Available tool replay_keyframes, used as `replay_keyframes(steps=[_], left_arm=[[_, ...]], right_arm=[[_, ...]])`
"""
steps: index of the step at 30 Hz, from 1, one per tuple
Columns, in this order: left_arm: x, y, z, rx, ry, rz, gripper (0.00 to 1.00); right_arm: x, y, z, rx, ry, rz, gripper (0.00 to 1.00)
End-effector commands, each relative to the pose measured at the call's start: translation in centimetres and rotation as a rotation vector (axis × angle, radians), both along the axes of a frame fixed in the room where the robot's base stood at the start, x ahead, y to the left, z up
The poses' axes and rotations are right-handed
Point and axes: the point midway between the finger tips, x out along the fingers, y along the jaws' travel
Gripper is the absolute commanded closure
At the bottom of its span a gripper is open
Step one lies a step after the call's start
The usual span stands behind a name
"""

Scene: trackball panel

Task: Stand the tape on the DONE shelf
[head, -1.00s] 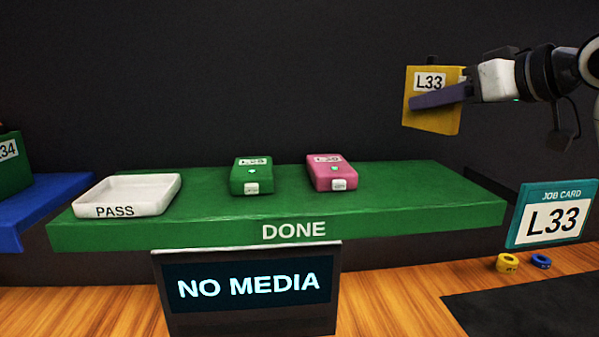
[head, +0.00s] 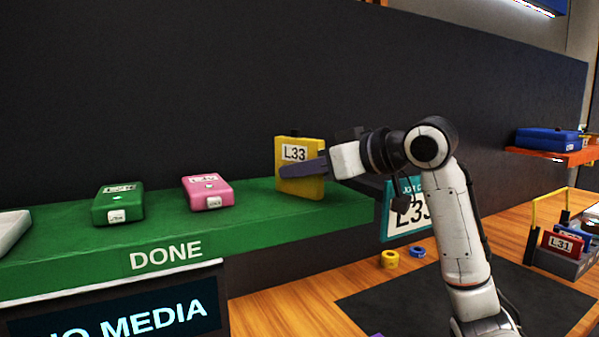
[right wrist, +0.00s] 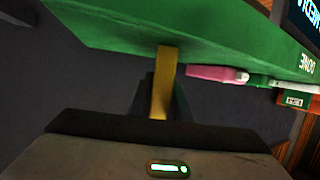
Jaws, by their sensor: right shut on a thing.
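The yellow tape (head: 300,178) labelled L33 is upright at the right part of the green DONE shelf (head: 165,254). My right gripper (head: 302,168) is shut on it, with a purple-grey finger across its front face. The tape's lower edge is at the shelf top; I cannot tell whether it touches. In the right wrist view the tape (right wrist: 161,90) shows as a narrow yellow edge between the fingers, by the shelf (right wrist: 130,35). My left gripper is not in view.
A pink tape (head: 207,192) and a green tape (head: 117,204) lie flat on the shelf to the left. The job card (head: 393,222) reads L33. A rack with a red L31 tape (head: 562,243) stands at right.

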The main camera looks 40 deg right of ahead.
Motion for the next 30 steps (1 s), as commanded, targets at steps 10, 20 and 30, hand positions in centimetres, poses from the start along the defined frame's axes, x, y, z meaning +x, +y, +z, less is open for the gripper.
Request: replay_keyframes(steps=[10, 20, 30], left_arm=[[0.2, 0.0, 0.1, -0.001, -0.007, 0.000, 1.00], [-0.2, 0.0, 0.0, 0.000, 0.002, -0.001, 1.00], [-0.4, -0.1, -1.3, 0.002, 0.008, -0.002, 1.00]], right_arm=[[0.0, 0.0, -0.1, 0.000, 0.000, 0.000, 0.70], [0.0, 0.0, 0.0, 0.000, 0.000, 0.000, 0.65], [-4.6, -0.5, 1.4, -0.004, -0.004, -0.003, 0.65]])
